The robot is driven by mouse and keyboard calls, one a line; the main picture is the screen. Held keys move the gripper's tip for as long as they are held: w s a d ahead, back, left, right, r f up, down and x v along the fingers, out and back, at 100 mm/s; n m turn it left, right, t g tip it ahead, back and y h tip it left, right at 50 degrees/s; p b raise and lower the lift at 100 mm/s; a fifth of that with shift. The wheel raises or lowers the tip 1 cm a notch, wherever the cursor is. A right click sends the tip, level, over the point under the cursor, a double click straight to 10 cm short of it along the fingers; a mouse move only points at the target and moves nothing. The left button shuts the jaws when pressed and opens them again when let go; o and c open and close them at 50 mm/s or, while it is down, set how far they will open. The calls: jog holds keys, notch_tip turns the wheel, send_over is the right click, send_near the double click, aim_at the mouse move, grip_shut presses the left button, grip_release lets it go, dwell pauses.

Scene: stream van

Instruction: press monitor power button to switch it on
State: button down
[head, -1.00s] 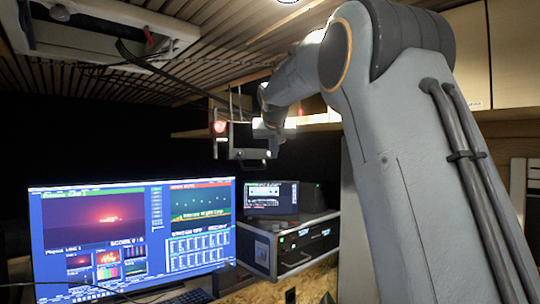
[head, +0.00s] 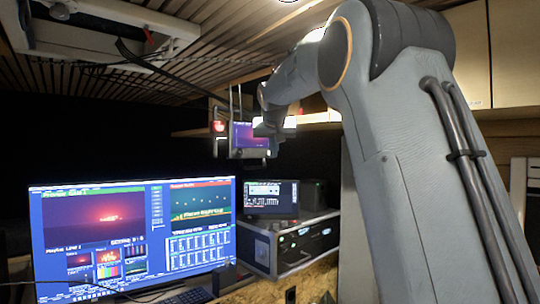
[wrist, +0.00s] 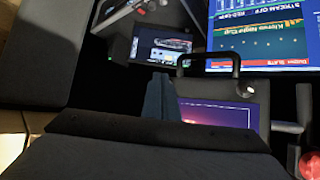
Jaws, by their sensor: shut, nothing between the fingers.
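A small monitor (head: 243,135) hangs in a bracket in mid-air at the centre of the head view. Its screen is lit with a purple and pink picture. In the wrist view its lit screen (wrist: 230,114) shows just right of my fingers. My gripper (head: 270,126) is at the monitor's right side in the head view. In the wrist view my gripper (wrist: 158,82) is shut and empty, its fingertips close to the screen's edge. I cannot make out the power button, nor whether the fingers touch the monitor.
A large lit monitor (head: 133,235) stands below left. A black equipment case (head: 292,247) with a small screen (head: 271,197) on top stands below. A black handle (wrist: 213,57) lies just beyond my fingers. A red light (head: 219,127) is left of the small monitor.

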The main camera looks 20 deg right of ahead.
jog(key=s+d+b, duration=0.1)
jog(key=s+b, duration=0.1)
jog(key=s, duration=0.4)
dwell(0.6)
jog(key=shift+f, duration=0.1)
jog(key=s+a+f+n+g+y, duration=0.1)
jog(key=s+a+f+g, duration=0.2)
jog(key=f, duration=0.6)
jog(key=s+a+f+y, duration=0.1)
jog(key=s+a+f, duration=0.25)
jog(key=f, duration=0.65)
jog(key=s+a+f+n+g+y, duration=0.1)
jog(key=s+a+f+g, duration=0.1)
jog(key=s+f, duration=0.5)
jog(key=s+a+f+n+g, duration=0.1)
jog(key=s+a+f+g, duration=0.1)
jog(key=s+f, duration=0.9)
jog(key=s+a+f+g, duration=0.2)
jog(key=s+a+f, duration=0.2)
jog(key=s+f, duration=0.7)
jog(key=shift+s+a+f+n+y, duration=0.4)
jog(key=shift+f, duration=0.05)
